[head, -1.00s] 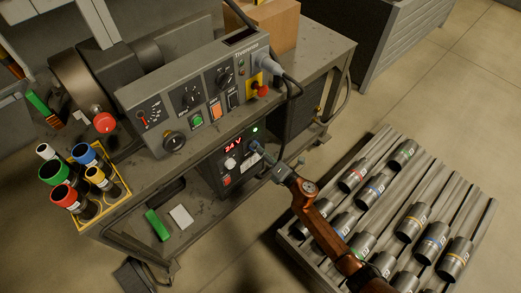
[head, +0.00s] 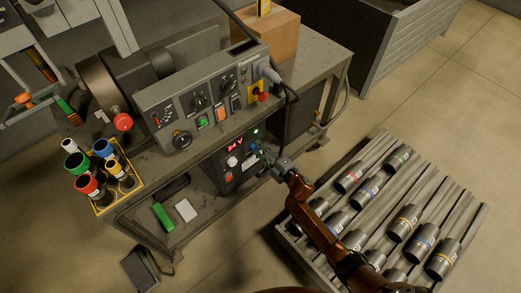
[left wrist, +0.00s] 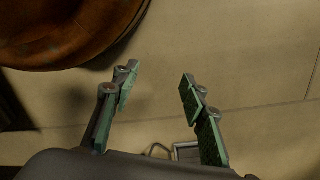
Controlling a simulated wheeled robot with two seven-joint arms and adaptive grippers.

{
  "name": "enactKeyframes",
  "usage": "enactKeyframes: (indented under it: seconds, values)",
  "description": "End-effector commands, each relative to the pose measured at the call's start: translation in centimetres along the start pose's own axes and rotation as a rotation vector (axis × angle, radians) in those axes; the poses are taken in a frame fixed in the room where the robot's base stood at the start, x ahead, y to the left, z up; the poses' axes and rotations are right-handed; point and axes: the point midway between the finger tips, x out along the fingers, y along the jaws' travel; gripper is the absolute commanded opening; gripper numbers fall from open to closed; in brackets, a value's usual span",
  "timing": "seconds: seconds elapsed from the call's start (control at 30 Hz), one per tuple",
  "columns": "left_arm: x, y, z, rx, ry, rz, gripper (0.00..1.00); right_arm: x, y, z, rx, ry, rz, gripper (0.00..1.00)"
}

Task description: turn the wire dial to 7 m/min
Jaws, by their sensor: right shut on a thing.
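The lower power box (head: 226,176) stands under the upper control panel (head: 161,95). Its red display (head: 235,144) seems to read 34 V. A white knob (head: 232,161) and a blue knob (head: 255,146) sit below and beside the display. My right gripper (head: 265,153) is shut at the blue knob; its fingers hide part of it. Small dials on the upper panel (head: 199,102) are too small to read, and I cannot tell which dial is marked for wire. My left gripper (left wrist: 155,100) is open and empty above bare floor in the left wrist view.
A yellow rack (head: 103,207) with coloured-top cylinders stands at the cart's left corner. A red knob (head: 123,121) sticks up behind it. A pallet of labelled metal cylinders (head: 300,248) lies under my right arm. A cardboard box (head: 270,38) stands at the back.

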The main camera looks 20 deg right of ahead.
Motion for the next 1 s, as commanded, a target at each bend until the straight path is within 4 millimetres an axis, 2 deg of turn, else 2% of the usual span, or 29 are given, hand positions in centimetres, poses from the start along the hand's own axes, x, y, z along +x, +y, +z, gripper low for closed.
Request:
enactKeyframes:
  seconds: [0.2,0.43,0.7,1.0]
  values:
    - [2.8,-0.8,0.9,0.000,0.000,-0.010,0.40,0.0,0.2,-0.1,0.174,0.011,-0.002,0.05]
    - [4.7,-1.3,1.7,-0.001,0.000,-0.017,0.40,0.0,0.0,0.0,0.304,0.018,-0.005,0.05]
    - [5.7,-1.6,2.2,-0.001,-0.002,-0.020,0.40,0.0,-0.1,0.0,0.379,0.023,-0.005,0.05]
    - [5.9,-1.6,2.4,-0.002,-0.003,-0.020,0.40,0.0,-0.1,0.1,0.392,0.023,-0.005,0.05]
